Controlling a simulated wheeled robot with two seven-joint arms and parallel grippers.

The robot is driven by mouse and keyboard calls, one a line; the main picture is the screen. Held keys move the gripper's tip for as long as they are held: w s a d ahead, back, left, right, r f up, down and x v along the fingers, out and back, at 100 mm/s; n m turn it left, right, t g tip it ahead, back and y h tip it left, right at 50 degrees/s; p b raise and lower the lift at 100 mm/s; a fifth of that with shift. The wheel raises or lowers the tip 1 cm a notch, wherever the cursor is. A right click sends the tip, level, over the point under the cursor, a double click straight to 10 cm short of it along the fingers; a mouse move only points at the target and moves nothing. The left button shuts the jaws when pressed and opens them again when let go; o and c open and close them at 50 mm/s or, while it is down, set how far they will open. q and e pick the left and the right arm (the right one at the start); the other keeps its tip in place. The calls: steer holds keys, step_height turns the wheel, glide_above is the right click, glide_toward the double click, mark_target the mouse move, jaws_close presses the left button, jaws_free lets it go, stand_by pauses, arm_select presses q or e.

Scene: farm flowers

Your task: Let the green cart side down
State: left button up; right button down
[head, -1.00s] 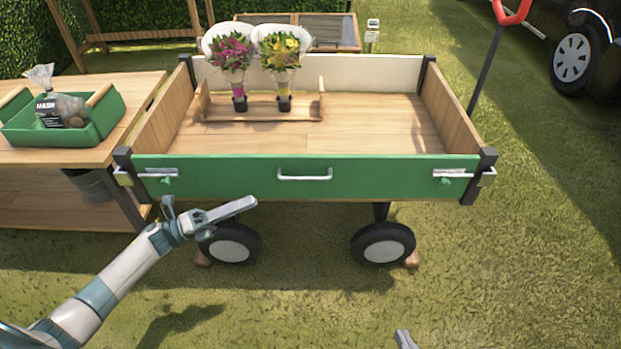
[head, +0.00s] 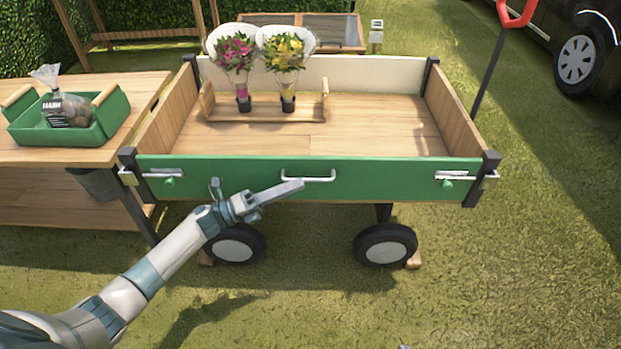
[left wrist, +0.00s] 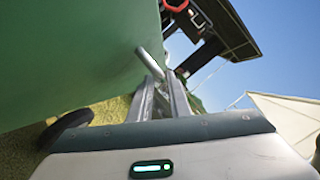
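The green cart side (head: 370,180) stands upright along the near edge of the cart. A silver handle (head: 322,179) is at its middle. A latch with a pale bar and green knob sits at each end, the left latch (head: 160,174) and the right latch (head: 455,177), both bars level. My left gripper (head: 298,186) has its fingers in front of the handle, seen edge-on. In the left wrist view the fingers (left wrist: 162,98) are apart, with the handle (left wrist: 150,64) just at their tips; contact is unclear. Only a tiny tip of my right gripper shows at the bottom edge.
Inside the cart, a wooden holder (head: 262,115) carries pink flowers (head: 236,55) and yellow flowers (head: 284,52). A wooden table (head: 30,153) with a green tray (head: 95,135) stands close on the left. Open grass (head: 520,280) lies in front and right.

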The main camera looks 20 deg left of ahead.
mark_target(310, 180)
arm_select(q)
steer(key=shift+x, duration=2.65)
jaws_close()
